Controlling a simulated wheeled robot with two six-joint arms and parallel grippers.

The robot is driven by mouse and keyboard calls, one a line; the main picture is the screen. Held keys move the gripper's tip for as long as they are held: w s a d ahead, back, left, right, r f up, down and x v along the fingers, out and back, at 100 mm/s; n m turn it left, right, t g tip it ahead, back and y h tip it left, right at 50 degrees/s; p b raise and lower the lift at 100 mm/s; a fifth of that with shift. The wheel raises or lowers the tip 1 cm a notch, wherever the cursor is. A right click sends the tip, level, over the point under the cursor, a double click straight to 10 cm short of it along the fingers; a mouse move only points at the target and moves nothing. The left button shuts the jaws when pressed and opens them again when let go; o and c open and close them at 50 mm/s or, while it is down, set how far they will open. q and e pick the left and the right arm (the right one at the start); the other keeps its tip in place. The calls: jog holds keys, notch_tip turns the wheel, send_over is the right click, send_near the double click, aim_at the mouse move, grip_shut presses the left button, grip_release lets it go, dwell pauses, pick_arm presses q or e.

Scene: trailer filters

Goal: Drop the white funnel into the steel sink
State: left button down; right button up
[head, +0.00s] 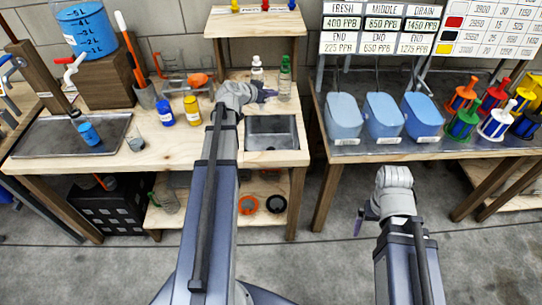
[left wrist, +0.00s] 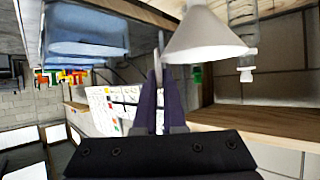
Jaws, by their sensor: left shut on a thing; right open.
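My left gripper (head: 266,96) is over the wooden bench, just behind and above the steel sink (head: 271,147). In the left wrist view its purple fingers (left wrist: 160,84) are shut on the white funnel (left wrist: 208,38), at the edge of its wide cone. I cannot make out the funnel in the head view, where the gripper and wrist are in front. The sink is an open square basin set in the bench's right end. My right gripper (head: 368,213) is open and empty over the floor, in front of the right table.
Blue and yellow jars (head: 192,110) stand left of my left arm. Blue containers (head: 384,115) and colored filter holders (head: 497,118) fill the right table. A raised shelf (head: 250,22) is behind.

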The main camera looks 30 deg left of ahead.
pick_arm(q)
notch_tip(320, 180, down, 9)
jog(key=d+m+h+b, duration=0.1)
jog(key=b, duration=0.5)
jog(key=shift+s+d+r, duration=0.2)
jog(key=shift+s+d, duration=0.05)
jog(key=shift+d, duration=0.1)
pick_arm(e)
notch_tip(320, 180, down, 9)
jog(key=shift+r, duration=0.2)
pick_arm(q)
jog(key=shift+f+b, duration=0.1)
jog(key=shift+b, duration=0.2)
pick_arm(e)
jog(key=shift+f, duration=0.1)
pick_arm(q)
notch_tip(320, 180, down, 6)
jog(key=b, duration=0.5)
jog(key=shift+b, duration=0.4)
pick_arm(e)
notch_tip(320, 180, down, 6)
jog(key=shift+r, duration=0.1)
pick_arm(q)
jog(key=c, duration=0.9)
grip_release()
jog(key=shift+r, duration=0.2)
pick_arm(e)
jog(key=shift+r, duration=0.1)
